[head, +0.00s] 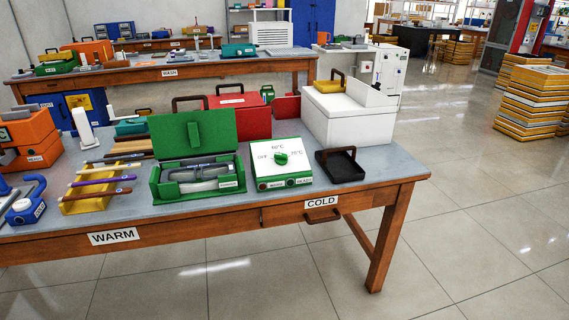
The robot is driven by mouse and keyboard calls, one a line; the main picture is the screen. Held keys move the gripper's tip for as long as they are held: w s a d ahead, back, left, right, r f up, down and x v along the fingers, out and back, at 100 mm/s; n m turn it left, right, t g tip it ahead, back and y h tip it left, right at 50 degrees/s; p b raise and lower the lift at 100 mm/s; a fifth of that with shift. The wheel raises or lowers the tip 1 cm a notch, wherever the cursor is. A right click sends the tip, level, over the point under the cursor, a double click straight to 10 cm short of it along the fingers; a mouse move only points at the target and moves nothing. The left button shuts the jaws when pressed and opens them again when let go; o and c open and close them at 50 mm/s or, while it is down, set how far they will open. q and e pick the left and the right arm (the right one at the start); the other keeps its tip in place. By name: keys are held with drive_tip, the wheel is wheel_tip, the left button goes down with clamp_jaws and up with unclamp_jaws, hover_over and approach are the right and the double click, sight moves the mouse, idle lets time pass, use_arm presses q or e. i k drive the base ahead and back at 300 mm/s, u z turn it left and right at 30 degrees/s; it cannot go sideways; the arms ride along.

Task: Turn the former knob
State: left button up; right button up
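The former knob (282,158) is a green dial on the white sloped face of a green-edged control box (293,181) on the workbench. Scale marks are printed around it, one reading about 70°C at the right and another above the knob. Small round buttons or lamps with labels sit along the box's front edge. Just left stands an open green case (192,127) with its lid up and grey curved parts inside. Neither of my grippers shows in the head view.
A black tray (340,166) lies right of the control box, with a white box (338,113) behind it. A yellow rack (86,204) of rods stands at the left. The bench front (190,233) carries WARM and COLD labels. Open floor lies in front and right.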

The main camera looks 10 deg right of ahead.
sight(282, 159)
drive_tip(key=z, duration=0.05)
drive_tip(key=k, duration=0.95)
drive_tip(key=u, duration=0.85)
drive_tip(key=i, duration=2)
drive_tip(key=z, duration=0.95)
